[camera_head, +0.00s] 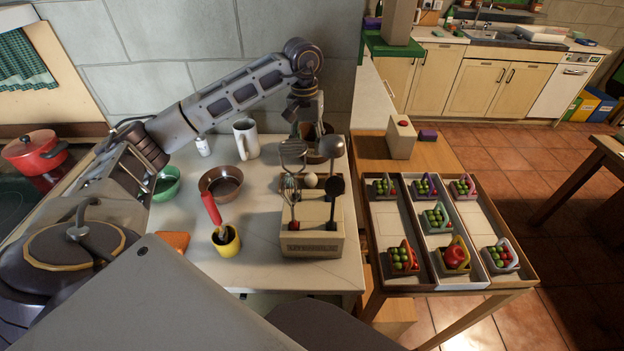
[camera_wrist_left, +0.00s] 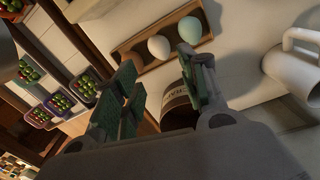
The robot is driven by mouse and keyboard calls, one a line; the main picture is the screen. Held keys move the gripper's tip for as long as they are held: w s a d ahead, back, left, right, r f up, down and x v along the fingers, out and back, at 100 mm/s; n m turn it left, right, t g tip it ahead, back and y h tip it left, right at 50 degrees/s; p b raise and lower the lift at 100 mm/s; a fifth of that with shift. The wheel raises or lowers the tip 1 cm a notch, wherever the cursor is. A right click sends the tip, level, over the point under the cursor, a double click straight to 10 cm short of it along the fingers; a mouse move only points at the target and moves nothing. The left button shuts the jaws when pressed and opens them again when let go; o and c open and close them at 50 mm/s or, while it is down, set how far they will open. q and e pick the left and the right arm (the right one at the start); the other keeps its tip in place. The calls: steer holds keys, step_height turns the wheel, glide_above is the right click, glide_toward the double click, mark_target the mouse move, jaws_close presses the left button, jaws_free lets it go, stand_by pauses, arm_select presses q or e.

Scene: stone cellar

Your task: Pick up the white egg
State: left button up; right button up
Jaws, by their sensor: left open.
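The white egg (camera_wrist_left: 159,47) sits in a narrow brown wooden holder (camera_wrist_left: 135,58) in the left wrist view. A pale blue-green egg (camera_wrist_left: 190,30) sits beside it. In the head view one pale egg (camera_head: 311,181) shows among the upright utensils; I cannot tell which egg it is. My left gripper (camera_wrist_left: 155,92) is open and empty, with green-padded fingers apart, and the eggs lie beyond the fingertips. In the head view the left gripper (camera_head: 308,118) hangs over the back of the counter, near a brown pot (camera_head: 318,157), behind the egg. My right gripper is not in view.
A utensil stand (camera_head: 312,242) with ladle and whisk rises in front of the egg. A white mug (camera_head: 246,139) and brown bowl (camera_head: 221,183) stand left. A yellow cup (camera_head: 226,243) stands nearer. Trays of fruit baskets (camera_head: 443,277) are on the right.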

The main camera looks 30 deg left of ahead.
arm_select(q)
glide_above(310, 176)
step_height(310, 176, down, 7)
steer(key=shift+a+f, duration=0.1)
steer(key=shift+f+p, duration=0.3)
steer(key=shift+f, duration=0.4)
